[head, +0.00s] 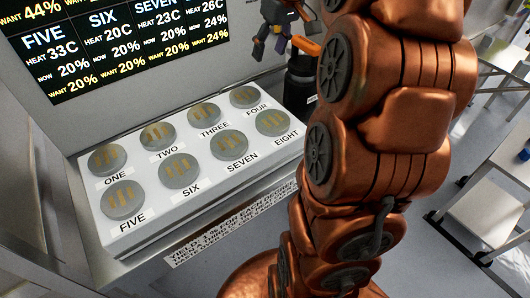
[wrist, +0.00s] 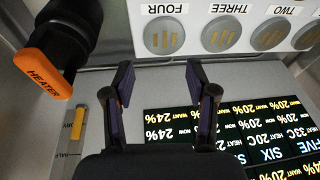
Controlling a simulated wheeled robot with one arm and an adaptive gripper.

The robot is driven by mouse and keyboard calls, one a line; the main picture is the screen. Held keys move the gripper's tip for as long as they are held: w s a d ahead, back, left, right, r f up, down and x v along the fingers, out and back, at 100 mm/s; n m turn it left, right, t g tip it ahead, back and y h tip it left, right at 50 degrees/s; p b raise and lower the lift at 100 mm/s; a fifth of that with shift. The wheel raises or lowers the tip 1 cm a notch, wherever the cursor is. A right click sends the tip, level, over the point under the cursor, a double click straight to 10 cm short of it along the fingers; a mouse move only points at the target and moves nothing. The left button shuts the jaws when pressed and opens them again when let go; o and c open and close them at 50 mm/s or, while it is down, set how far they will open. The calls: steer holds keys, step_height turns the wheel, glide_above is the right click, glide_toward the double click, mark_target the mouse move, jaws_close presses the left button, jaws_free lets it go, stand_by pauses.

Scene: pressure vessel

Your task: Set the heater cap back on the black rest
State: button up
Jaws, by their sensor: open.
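In the head view the orange cap (head: 306,46) shows at the top of the black rest (head: 299,88), partly hidden by my arm. My gripper (wrist: 158,80) is open with nothing between its fingers, to the side of the cap and apart from it. In the head view my gripper (head: 270,42) is just left of the cap.
A white panel (head: 148,225) carries several round grey pads labelled ONE to EIGHT. A display (head: 120,40) with heat and percentage readings stands behind it. A small gauge with a yellow bar (wrist: 77,124) is near the cap. White carts (head: 485,215) stand at the right.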

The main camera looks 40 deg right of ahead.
steer(key=s+a+f+g, duration=0.1)
steer(key=s+a+f, duration=0.15)
steer(key=a, duration=0.25)
steer(key=s+a+f+g, duration=0.1)
steer(key=s+a+f, duration=0.15)
steer(key=a, duration=0.35)
steer(key=s+a+f+g, duration=0.1)
steer(key=s+a+f, duration=0.2)
steer(key=s, duration=0.3)
steer(key=s+a+f, duration=0.3)
steer(key=s+f, duration=0.1)
steer(key=s, duration=0.3)
steer(key=s+a+f+g+h, duration=0.1)
steer(key=s+a+f, duration=0.2)
steer(key=s, duration=0.4)
steer(key=shift+s+a+f+g, duration=0.15)
steer(key=shift+a+f+g, duration=0.2)
steer(key=shift+f, duration=0.5)
